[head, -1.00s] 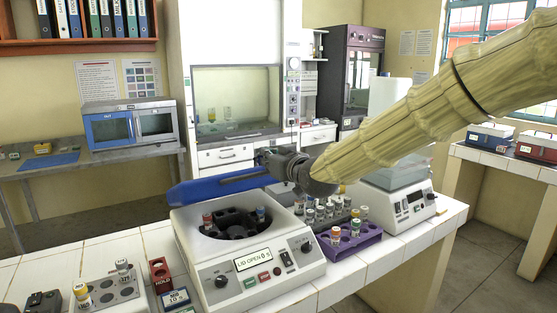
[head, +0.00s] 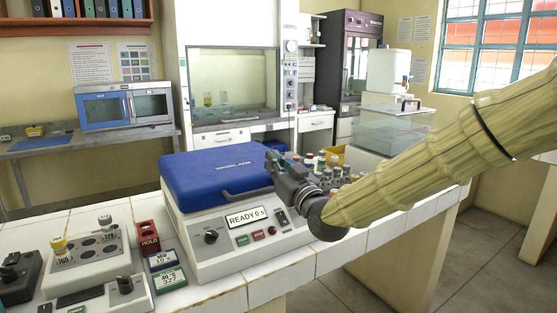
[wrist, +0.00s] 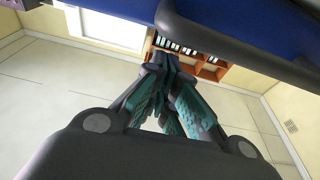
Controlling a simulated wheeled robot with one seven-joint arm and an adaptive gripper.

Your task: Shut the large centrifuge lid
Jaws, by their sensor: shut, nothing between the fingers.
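The large centrifuge (head: 243,258) stands on the white tiled bench. Its blue lid (head: 217,172) lies flat and closed over the bowl, and the display (head: 246,217) reads "READY 0 s". The rotor is hidden under the lid. A dark handle (head: 246,194) runs along the lid's front edge. My gripper (head: 273,158) is shut and empty at the lid's right side, close to its edge; I cannot tell if it touches. In the wrist view, the shut fingers (wrist: 168,70) are below the blue lid (wrist: 240,25) and its dark rim.
Several capped tubes (head: 322,165) stand right of the centrifuge, partly behind my arm. Left of the centrifuge are a red HOLD block (head: 149,238), small labelled blocks and a tube-holding device (head: 95,262).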

